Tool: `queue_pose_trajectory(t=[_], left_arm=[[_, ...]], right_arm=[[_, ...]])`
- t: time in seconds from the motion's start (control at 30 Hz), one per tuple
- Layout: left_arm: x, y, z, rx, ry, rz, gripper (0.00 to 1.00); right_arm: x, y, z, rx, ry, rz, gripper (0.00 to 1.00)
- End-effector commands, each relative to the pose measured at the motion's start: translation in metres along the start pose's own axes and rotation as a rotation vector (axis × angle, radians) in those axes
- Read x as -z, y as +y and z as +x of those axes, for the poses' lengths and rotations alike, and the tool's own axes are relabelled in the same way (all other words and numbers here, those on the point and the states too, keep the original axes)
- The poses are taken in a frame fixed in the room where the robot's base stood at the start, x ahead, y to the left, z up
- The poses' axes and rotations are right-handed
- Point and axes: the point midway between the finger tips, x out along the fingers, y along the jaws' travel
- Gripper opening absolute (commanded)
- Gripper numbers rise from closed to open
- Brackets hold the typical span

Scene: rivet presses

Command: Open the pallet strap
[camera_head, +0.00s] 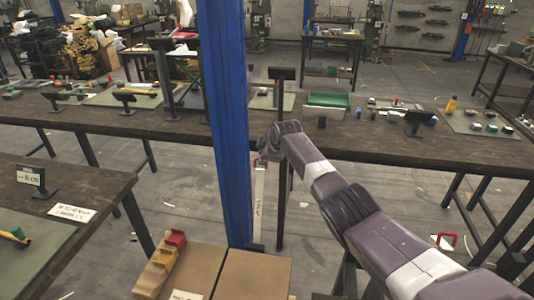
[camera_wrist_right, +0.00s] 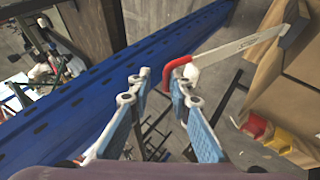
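The pallet strap looks like a long white bar with lettering (camera_head: 259,205), standing beside the blue post in the head view. In the right wrist view the white bar (camera_wrist_right: 240,46) runs from a grey end at upper right to a red bent handle (camera_wrist_right: 178,66). My right gripper (camera_head: 264,158) is at the bar's upper end in the head view. In the wrist view my right gripper (camera_wrist_right: 160,88) is open, its blue-padded fingers apart, with the red handle just beyond the right fingertip. I cannot tell whether they touch. My left gripper is not in view.
A blue post (camera_head: 226,130) stands close left of my right gripper. Cardboard boxes (camera_head: 253,274) with red (camera_head: 176,238) and yellow (camera_head: 165,257) bins sit below. A long dark workbench (camera_head: 400,143) runs behind. Another red handle (camera_head: 444,237) shows at lower right.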

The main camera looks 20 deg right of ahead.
Motion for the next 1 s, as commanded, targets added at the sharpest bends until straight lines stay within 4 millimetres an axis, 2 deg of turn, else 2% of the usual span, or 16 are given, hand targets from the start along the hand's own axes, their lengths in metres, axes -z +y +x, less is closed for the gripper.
queue_pose_trajectory(t=[0.07, 0.37, 1.0], left_arm=[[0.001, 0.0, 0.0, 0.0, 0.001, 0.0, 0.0], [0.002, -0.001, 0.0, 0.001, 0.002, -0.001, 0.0], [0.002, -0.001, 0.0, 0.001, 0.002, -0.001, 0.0]], right_arm=[[0.008, 0.006, -0.007, -0.015, 0.017, 0.001, 0.14], [0.005, 0.008, -0.033, -0.018, 0.012, 0.001, 0.14], [-0.002, 0.002, -0.11, -0.005, 0.002, 0.0, 0.14]])
